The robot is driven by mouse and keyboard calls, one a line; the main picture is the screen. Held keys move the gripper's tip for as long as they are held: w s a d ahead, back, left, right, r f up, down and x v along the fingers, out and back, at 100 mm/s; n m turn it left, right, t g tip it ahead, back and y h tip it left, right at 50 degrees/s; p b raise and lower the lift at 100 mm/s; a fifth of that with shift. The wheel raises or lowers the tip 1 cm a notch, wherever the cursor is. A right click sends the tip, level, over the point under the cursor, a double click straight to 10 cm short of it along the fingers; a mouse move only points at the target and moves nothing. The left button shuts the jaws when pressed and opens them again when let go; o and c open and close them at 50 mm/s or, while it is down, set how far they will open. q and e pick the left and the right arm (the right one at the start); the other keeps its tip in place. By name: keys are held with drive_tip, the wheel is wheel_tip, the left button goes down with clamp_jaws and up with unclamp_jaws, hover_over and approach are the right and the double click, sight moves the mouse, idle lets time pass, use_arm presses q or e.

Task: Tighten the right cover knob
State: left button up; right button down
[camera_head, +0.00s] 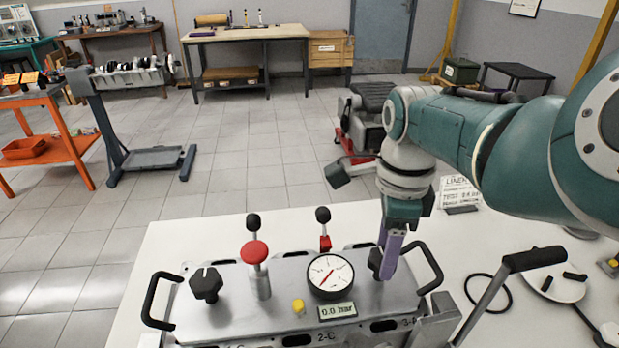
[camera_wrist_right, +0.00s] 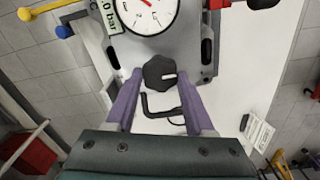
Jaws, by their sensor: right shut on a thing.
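The right cover knob (camera_head: 375,261) is a black lobed knob on the grey metal cover plate (camera_head: 215,326), just right of the pressure gauge (camera_head: 330,276). In the right wrist view the knob (camera_wrist_right: 160,73) sits between the two purple fingers. My right gripper (camera_head: 384,268) points down from above and is shut on the knob; in the head view its fingers partly hide it. The left cover knob (camera_head: 206,284), also black, stands at the other end of the plate. The small display (camera_head: 336,311) reads 0.0 bar. My left gripper is not in view.
A red-topped valve (camera_head: 255,254), a red lever (camera_head: 324,240) and a yellow button (camera_head: 298,306) stand on the plate. Black handles rise at both ends (camera_head: 160,300). A long black-gripped lever (camera_head: 533,259) leans at right. A sign (camera_head: 459,193) stands behind on the white table.

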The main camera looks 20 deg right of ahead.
drive_tip(key=shift+c, duration=1.3)
unclamp_jaws()
drive_tip(key=shift+w, duration=0.1)
wheel_tip(320, 180, up, 9)
drive_tip(key=p, duration=0.3)
drive_tip(key=shift+f, duration=0.2)
drive_tip(key=shift+r, duration=0.7)
